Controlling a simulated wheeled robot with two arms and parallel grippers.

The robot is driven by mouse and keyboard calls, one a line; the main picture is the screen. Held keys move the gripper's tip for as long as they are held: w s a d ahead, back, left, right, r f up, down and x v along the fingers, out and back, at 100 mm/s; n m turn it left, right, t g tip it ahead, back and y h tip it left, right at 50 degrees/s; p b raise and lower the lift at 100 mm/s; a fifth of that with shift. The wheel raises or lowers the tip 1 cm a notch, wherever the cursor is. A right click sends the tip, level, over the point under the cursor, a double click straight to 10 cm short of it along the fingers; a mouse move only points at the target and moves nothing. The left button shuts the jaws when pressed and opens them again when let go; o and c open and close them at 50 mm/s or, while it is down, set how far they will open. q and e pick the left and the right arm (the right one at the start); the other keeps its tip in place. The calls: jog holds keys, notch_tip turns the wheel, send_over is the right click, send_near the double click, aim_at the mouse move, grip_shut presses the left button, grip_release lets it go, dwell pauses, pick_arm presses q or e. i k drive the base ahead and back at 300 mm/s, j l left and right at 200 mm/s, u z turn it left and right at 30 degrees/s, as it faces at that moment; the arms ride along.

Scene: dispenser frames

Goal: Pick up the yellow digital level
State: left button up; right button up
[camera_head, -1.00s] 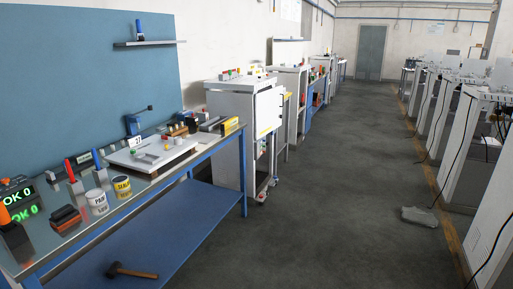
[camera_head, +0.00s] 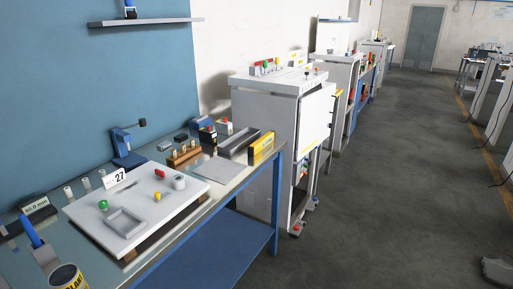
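A yellow bar-shaped object (camera_head: 263,146) with dark markings lies at the far right end of the workbench, beside a grey open tray (camera_head: 228,150). It looks like the yellow digital level, though its markings are too small to read. Nothing touches it from above. Neither of my grippers shows in this view.
The blue-framed workbench (camera_head: 279,165) runs along the left wall. A white board (camera_head: 190,205) with small parts and a "27" sign lies on it. A blue stand (camera_head: 124,150) and a can (camera_head: 66,278) are also there. A white cabinet (camera_head: 262,150) stands beyond.

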aim_at(253, 149)
jog(key=i+l, duration=0.25)
jog(key=i, duration=0.2)
jog(key=i+l+u, duration=0.7)
jog(key=l+u, duration=0.25)
jog(key=j, duration=0.1)
